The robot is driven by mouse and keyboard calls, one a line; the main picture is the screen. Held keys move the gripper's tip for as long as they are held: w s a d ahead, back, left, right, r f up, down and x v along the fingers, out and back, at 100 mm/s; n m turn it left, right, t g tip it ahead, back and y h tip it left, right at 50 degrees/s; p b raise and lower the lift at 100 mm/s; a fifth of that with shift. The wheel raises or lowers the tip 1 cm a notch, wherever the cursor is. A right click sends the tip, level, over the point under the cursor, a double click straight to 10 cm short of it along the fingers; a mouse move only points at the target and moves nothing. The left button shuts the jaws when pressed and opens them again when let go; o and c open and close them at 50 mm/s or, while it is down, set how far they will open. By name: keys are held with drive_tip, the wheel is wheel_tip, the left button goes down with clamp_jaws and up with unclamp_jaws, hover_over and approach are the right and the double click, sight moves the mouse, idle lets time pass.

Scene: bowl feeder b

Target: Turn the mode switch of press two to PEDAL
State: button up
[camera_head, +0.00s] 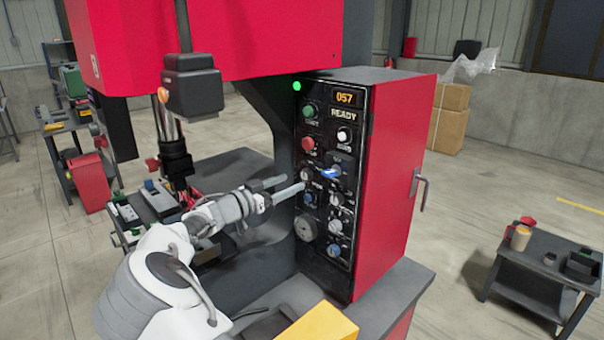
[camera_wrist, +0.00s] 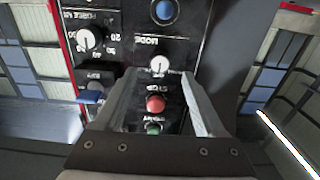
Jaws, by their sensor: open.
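The press's black control panel (camera_head: 323,200) faces my arm. Its mode switch (camera_wrist: 158,65) is a small round pale knob under the MODE label, seen upside down in the wrist view. In the head view it shows as a small knob (camera_head: 306,173) below the red button. My gripper (camera_head: 296,183) is open, its two grey fingers pointing at the panel. In the wrist view the fingertips (camera_wrist: 159,76) lie on either side of the knob, with nothing held. I cannot tell whether they touch it. The position lettering around the knob is too small to read.
A red button (camera_wrist: 156,103) and a green button (camera_wrist: 153,128) show between the fingers. A blue-handled lever (camera_wrist: 90,97) and a force dial (camera_wrist: 88,38) are close on the left; a blue button (camera_wrist: 164,11) is above. The display (camera_head: 344,98) reads 057, READY.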

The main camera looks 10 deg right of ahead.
sight(304, 176)
drive_tip(key=p+x, duration=0.1)
drive_tip(key=x, duration=0.4)
drive_tip(key=shift+w+d, duration=0.2)
drive_tip(key=shift+d, duration=0.1)
clamp_jaws()
